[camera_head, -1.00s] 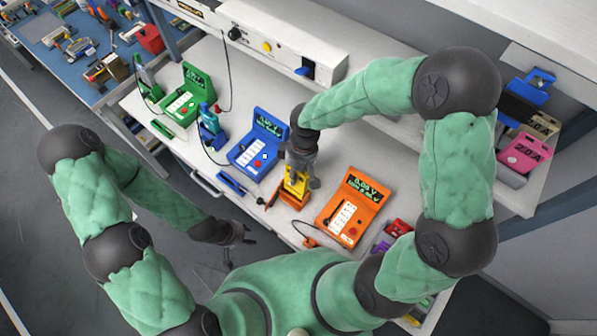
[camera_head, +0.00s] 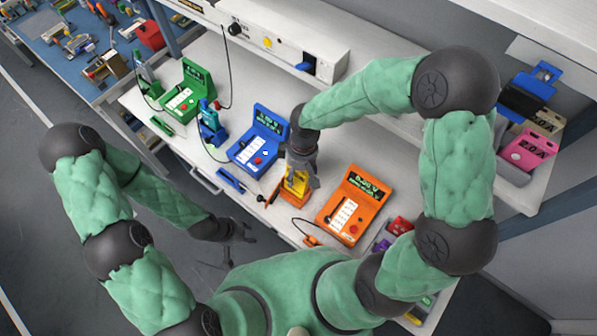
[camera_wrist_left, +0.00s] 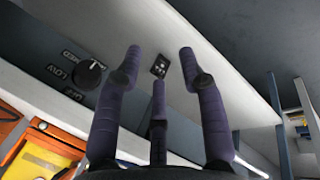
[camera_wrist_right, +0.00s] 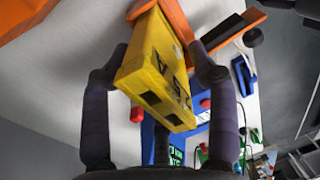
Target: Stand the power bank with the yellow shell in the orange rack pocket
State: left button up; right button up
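The yellow power bank (camera_head: 297,183) stands in the orange rack (camera_head: 290,200) at the table's front edge. In the right wrist view the yellow shell (camera_wrist_right: 155,70) fills the middle, with its far end at the orange rack (camera_wrist_right: 177,20). My right gripper (camera_head: 301,182) is around the power bank from above. Its fingers look spread at either side, apparently no longer clamped; contact at the left finger is hard to tell. How deep the power bank sits is hidden. My left gripper (camera_head: 248,233) is open and empty, off the table's front edge.
An orange tester (camera_head: 349,212) stands just right of the rack. A blue tester (camera_head: 258,143) and a green tester (camera_head: 187,92) stand to the left. Cables lie between the devices.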

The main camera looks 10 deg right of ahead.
notch_tip(320, 180, up, 12)
jog(key=w+d, duration=0.1)
jog(key=shift+d, duration=0.15)
dwell(0.5)
jog(key=shift+f, duration=0.15)
